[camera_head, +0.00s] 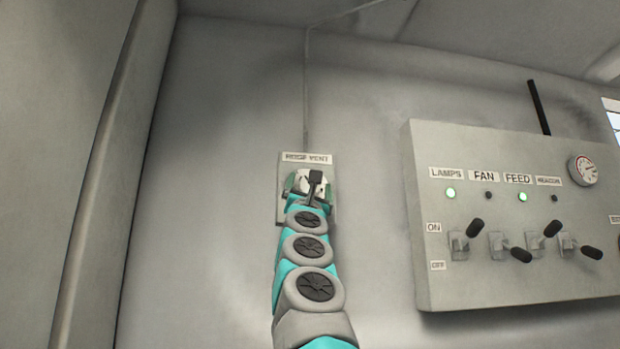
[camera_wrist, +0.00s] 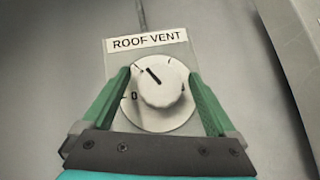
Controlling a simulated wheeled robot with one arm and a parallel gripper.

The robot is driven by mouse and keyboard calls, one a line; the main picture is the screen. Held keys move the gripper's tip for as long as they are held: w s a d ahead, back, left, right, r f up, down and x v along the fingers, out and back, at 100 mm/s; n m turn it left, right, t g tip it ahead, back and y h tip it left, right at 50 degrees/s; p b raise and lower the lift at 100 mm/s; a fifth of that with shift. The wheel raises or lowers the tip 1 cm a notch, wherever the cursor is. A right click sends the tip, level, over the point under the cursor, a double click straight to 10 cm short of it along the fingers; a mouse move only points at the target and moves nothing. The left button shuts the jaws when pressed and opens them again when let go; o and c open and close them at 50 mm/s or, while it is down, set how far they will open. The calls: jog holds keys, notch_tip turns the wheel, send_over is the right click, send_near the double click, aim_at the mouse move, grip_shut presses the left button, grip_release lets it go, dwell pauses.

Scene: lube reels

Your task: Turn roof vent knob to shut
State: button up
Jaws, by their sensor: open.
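The roof vent knob (camera_wrist: 162,85) is a round white knob on a white dial, below a "ROOF VENT" label (camera_wrist: 149,41) in the wrist view. Its dark pointer line points up and left, and a "0" mark shows at the dial's lower left. My gripper (camera_wrist: 163,80) is open, with one green finger on each side of the knob. I cannot tell whether the fingers touch it. In the head view my gripper (camera_head: 312,184) is at the wall plate (camera_head: 329,165) under the label, and my arm mostly hides the knob.
A grey switch panel (camera_head: 500,280) stands out from the wall at the right, with several black-handled levers, lamps and a gauge (camera_head: 582,170). A thin conduit (camera_head: 306,90) runs up from the vent plate. The wall left of the plate is bare.

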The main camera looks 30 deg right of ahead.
jog(key=c, duration=1.4)
jog(key=shift+o, duration=0.2)
